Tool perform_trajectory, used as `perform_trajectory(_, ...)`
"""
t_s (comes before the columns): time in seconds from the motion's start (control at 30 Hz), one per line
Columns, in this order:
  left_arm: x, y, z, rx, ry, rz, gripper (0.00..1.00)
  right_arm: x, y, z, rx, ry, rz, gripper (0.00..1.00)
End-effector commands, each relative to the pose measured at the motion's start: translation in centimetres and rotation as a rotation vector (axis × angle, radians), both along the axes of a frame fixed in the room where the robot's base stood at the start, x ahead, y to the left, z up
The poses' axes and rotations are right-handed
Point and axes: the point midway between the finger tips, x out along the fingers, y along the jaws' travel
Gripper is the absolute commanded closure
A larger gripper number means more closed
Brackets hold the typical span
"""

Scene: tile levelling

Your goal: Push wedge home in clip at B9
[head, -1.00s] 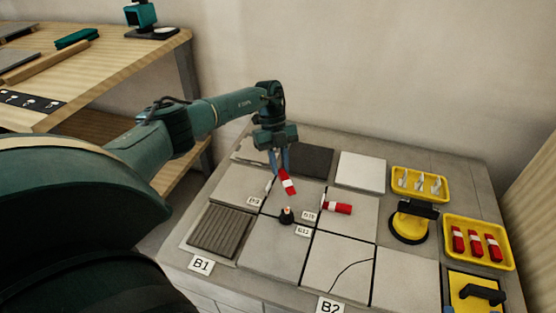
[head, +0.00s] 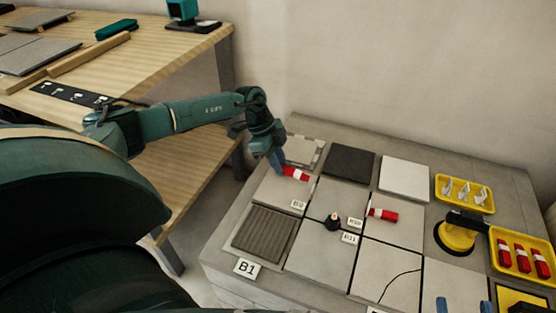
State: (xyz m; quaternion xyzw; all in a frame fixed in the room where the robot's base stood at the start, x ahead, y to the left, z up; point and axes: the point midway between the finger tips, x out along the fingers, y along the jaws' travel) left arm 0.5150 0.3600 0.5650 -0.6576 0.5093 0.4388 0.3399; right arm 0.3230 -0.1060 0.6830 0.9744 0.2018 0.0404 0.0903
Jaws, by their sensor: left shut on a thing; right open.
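My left gripper (head: 281,169) is shut on a red wedge with a white band (head: 297,174). The wedge lies nearly level, low over the rear-left grey tile (head: 275,187), its free end pointing right toward the tile joint. The small label at that joint (head: 298,204) looks like B9, but its print is blurred. The clip there is too small to make out clearly, and I cannot tell whether the wedge touches it. Two blue fingertips of my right gripper (head: 464,305) show at the bottom edge, apart and empty.
Another red wedge (head: 383,215) lies at the joint labelled B10. A dark knob (head: 333,222) stands near label B11 (head: 349,238). Yellow trays of clips (head: 437,194) and wedges (head: 493,251) are at right, beside a yellow-and-black suction cup (head: 457,236). A wooden bench (head: 150,75) stands behind left.

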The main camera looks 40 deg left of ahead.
Motion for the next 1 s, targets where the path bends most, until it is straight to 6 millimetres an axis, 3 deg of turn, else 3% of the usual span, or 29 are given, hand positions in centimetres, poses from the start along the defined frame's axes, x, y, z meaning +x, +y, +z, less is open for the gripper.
perform_trajectory(0.7,0.0,0.0,-5.5,0.000,-0.001,0.001,0.99,0.1,1.4,-0.4,0.138,-0.109,0.069,0.55)
perform_trajectory(1.0,0.0,0.0,-5.7,0.000,0.000,0.001,0.99,0.1,1.5,-0.1,0.161,-0.104,0.076,0.55)
